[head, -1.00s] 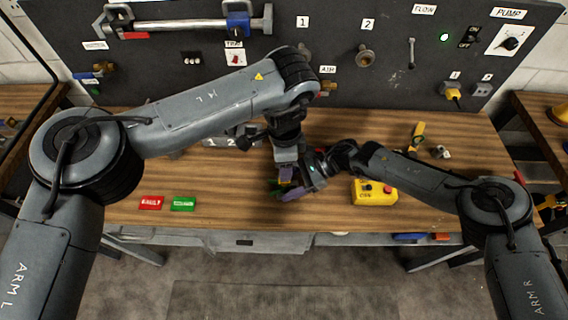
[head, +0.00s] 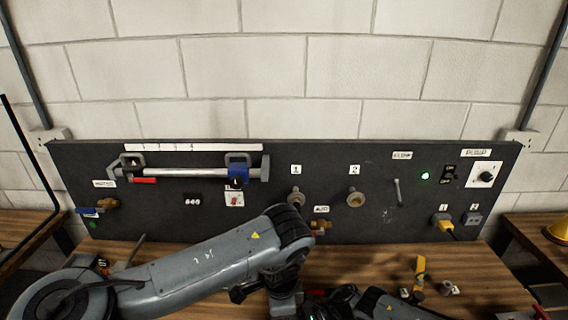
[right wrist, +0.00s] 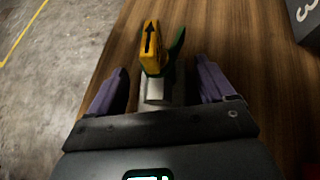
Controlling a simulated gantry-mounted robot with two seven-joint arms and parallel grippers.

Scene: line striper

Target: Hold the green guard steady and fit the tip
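In the right wrist view, a dark green piece, which looks like the green guard (right wrist: 176,52), stands beside a yellow piece with a black arrow (right wrist: 152,47). A pale grey block (right wrist: 155,90) is just below them. I cannot tell which of these is the tip. My right gripper (right wrist: 161,82) has its two purple fingers wide apart, one on each side of these parts, with visible gaps. In the head view my left arm reaches to the bottom edge, and its fingers are below the frame. The guard is also out of the head view.
A dark panel (head: 370,220) with a pipe (head: 195,173), knobs, valves and switches stands behind the wooden table (head: 370,262). A yellow-handled tool (head: 420,272) and a small fitting (head: 447,287) lie at the right. A dark block marked 3 (right wrist: 306,18) sits nearby.

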